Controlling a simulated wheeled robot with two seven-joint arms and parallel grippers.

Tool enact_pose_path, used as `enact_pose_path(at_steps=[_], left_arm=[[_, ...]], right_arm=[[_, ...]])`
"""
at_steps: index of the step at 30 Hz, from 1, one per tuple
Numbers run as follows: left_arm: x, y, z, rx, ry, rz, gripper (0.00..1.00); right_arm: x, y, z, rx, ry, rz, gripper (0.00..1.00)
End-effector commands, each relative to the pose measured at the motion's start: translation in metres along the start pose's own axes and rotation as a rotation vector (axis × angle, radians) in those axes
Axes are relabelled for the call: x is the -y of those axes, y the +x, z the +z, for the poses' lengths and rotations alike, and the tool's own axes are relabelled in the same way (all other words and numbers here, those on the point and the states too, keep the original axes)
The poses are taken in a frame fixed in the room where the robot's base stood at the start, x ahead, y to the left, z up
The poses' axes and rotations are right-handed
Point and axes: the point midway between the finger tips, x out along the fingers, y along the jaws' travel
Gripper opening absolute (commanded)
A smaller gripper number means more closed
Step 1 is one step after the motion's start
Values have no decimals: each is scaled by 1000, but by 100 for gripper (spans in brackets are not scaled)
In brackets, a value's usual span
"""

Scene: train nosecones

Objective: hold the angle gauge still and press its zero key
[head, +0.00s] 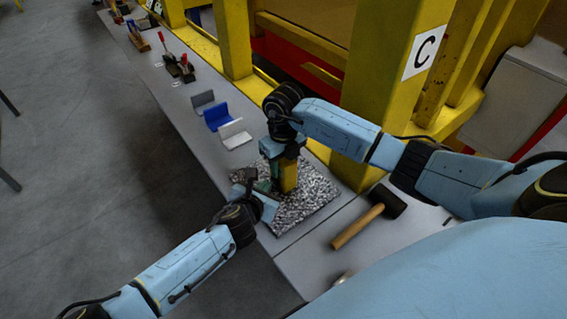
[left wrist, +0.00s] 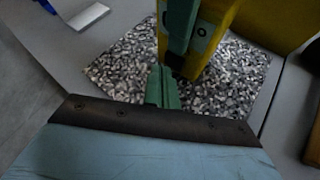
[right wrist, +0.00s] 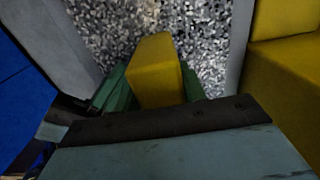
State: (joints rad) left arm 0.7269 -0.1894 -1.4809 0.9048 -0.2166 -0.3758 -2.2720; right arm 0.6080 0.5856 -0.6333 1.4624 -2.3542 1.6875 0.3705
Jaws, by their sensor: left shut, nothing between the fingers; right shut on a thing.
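The angle gauge (head: 289,178) is a yellow block standing upright over the speckled mat (head: 308,208). My right gripper (head: 287,157) comes down from above and is shut on it. In the right wrist view the yellow gauge (right wrist: 155,72) sits between the green fingers. In the left wrist view a green finger lies against the gauge (left wrist: 207,33), beside a grey face with a small round mark; I cannot tell if that is the zero key. My left gripper (head: 262,188) is shut and empty beside the gauge. Its green fingertips (left wrist: 163,85) point at the gauge's lower part; contact is unclear.
A mallet (head: 368,219) lies on the bench right of the mat. White, blue and grey angled pieces (head: 217,116) stand further along the bench, with red-handled clamps (head: 180,67) beyond. A yellow post (head: 385,80) marked C rises behind.

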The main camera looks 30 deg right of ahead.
Motion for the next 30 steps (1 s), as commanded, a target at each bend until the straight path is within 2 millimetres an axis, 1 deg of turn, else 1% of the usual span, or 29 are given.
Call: enact_pose_path(at_steps=[5,15,21,30], left_arm=[[-4,-4,-4,0,1,0,0],[-21,-29,-22,-1,0,-1,0],[-29,-40,-30,-1,0,0,0],[-30,-42,-31,0,0,0,0]], right_arm=[[0,0,0,-1,-1,1,24],[0,0,0,-1,0,0,24],[0,0,0,-1,0,0,24],[0,0,0,0,0,0,24]])
